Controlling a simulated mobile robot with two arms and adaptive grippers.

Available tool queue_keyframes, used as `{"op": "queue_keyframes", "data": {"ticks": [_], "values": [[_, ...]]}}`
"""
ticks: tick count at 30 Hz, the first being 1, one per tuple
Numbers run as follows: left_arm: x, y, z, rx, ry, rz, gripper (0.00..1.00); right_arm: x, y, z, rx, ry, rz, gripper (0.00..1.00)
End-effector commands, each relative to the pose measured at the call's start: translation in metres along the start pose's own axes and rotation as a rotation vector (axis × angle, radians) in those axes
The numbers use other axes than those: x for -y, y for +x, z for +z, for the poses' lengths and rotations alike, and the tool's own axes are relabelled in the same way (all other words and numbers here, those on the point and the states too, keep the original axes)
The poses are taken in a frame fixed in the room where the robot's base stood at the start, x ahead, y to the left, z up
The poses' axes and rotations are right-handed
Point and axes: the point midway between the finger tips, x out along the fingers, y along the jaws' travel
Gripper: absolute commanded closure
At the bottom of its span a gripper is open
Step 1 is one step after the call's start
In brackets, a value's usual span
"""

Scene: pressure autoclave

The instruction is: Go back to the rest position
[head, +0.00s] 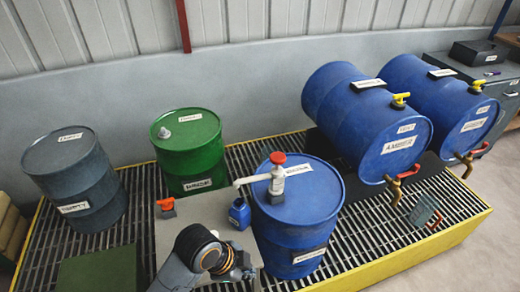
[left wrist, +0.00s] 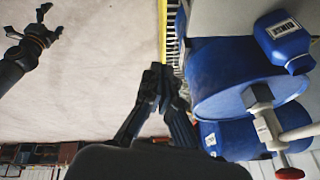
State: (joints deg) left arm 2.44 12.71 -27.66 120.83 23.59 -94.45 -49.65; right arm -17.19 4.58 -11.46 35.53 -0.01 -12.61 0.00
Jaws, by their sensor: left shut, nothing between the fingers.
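My left gripper (head: 242,268) is at the bottom of the head view, beside the lower left of the upright blue drum (head: 300,220). Its fingers also show in the left wrist view (left wrist: 165,85), shut and empty. A dark gripper, my right one (left wrist: 35,32), shows at the upper left of the left wrist view, well away from the drums. Its fingers are spread apart and nothing is between them. The blue drum carries a white pump with a red knob (head: 278,158). A small blue bottle (head: 239,214) is below the pump's spout.
A green drum (head: 188,160) and a grey drum (head: 75,190) stand on the grating at the left. Two blue drums (head: 345,105) (head: 415,85) with taps lie at the right. A yellow edge (head: 400,268) borders the grating. The floor (left wrist: 100,60) is clear in the wrist view.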

Motion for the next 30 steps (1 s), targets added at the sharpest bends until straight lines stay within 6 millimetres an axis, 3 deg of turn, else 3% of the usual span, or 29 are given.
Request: {"op": "queue_keyframes", "data": {"ticks": [4,8,11,16,20,24,30], "values": [[0.001,0.007,0.004,0.004,-0.026,0.002,1.00,0.000,0.000,0.000,0.000,0.000,0.000,0.18],[0.003,0.046,0.027,0.025,-0.172,-0.002,1.00,0.000,0.000,0.000,0.000,0.000,0.000,0.18],[-0.001,0.095,0.064,0.059,-0.352,-0.017,1.00,0.000,0.000,0.000,0.000,0.000,0.000,0.18],[-0.035,0.173,0.137,0.135,-0.638,-0.057,1.00,0.000,0.000,0.000,0.000,0.000,0.000,0.18],[-0.088,0.221,0.197,0.202,-0.822,-0.086,1.00,0.000,0.000,0.000,0.000,0.000,0.000,0.18],[-0.169,0.259,0.257,0.275,-0.996,-0.116,1.00,0.000,0.000,0.000,0.000,0.000,0.000,0.18],[-0.287,0.277,0.310,0.345,-1.171,-0.138,1.00,0.000,0.000,0.000,0.000,0.000,0.000,0.18]]}}
